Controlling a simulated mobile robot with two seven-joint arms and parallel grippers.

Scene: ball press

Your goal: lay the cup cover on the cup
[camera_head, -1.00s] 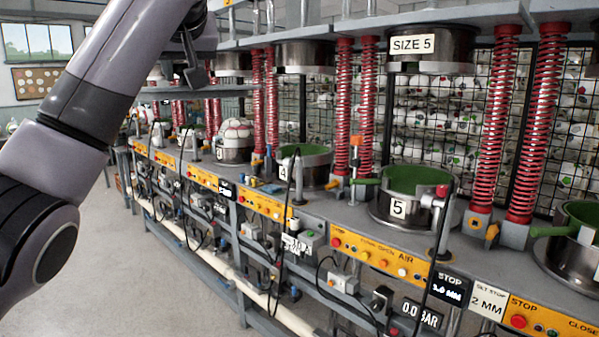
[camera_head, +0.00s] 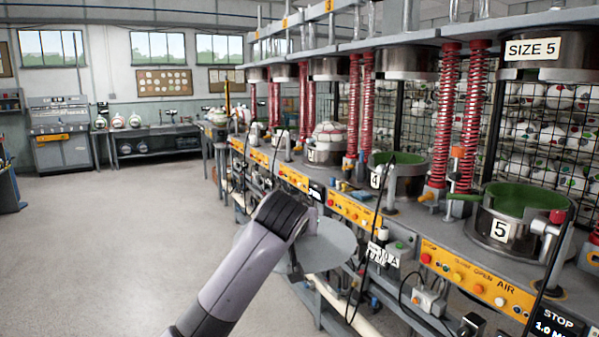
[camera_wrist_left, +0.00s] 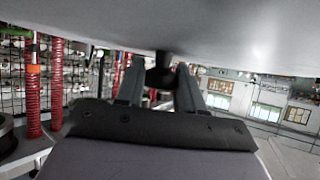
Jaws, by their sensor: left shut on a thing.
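The cup cover, a flat round grey disc (camera_head: 335,243), is held out in front of the press bench in the head view. My left gripper (camera_wrist_left: 158,80) is shut on a dark knob in the middle of the cover. In the head view my wrist hides the fingers. Metal cups with green inside stand on the bench: the cup marked 5 (camera_head: 499,230) at the right, and the cup marked 4 (camera_head: 409,187) behind the cover. Which cup is meant cannot be told. My right gripper is not in view.
Red springs (camera_head: 444,115) rise between the cups, and upper press heads such as SIZE 5 (camera_head: 532,49) hang above them. Orange control panels (camera_head: 480,284) and hanging cables line the bench front. A cup farther back holds a ball (camera_head: 326,137). The floor (camera_head: 120,230) at left is clear.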

